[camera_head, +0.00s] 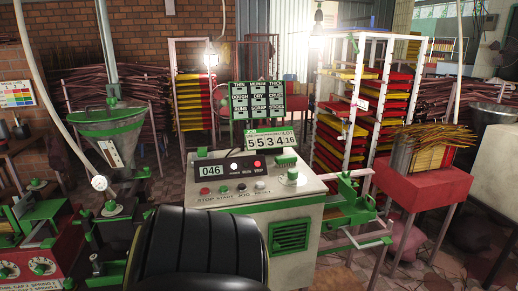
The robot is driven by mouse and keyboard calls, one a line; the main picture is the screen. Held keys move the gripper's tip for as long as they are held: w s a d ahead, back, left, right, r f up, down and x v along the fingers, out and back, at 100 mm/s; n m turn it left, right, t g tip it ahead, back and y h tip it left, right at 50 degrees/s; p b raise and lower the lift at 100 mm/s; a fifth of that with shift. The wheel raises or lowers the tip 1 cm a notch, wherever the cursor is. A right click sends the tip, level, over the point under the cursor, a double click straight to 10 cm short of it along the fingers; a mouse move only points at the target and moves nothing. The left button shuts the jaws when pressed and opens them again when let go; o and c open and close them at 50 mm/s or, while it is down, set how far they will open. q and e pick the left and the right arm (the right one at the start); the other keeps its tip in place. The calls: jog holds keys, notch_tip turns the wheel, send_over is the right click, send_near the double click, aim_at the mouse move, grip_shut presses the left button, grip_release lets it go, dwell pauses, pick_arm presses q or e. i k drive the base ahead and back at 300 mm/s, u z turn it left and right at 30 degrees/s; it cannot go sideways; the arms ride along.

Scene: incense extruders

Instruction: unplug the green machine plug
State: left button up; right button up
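No green plug can be made out. A pale machine with green trim (262,206) stands in the middle, with a row of buttons and small lit displays on its sloped top. A vented green panel (290,236) is on its front. A thick white cable (48,105) hangs from the top left and ends in a small round white end (99,183), in front of a green-rimmed hopper (112,122); I cannot tell whether that end is a plug or what it joins. Neither of my grippers is in view.
A large dark ribbed rounded shape (200,248) covers the bottom centre and hides the floor there. A red and green machine (38,245) stands at left. A red table (424,184) bearing incense bundles and racks of red and yellow trays (342,128) stand at right.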

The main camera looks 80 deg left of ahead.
aim_at(202, 151)
jog(key=i, duration=0.85)
jog(key=u, duration=4.1)
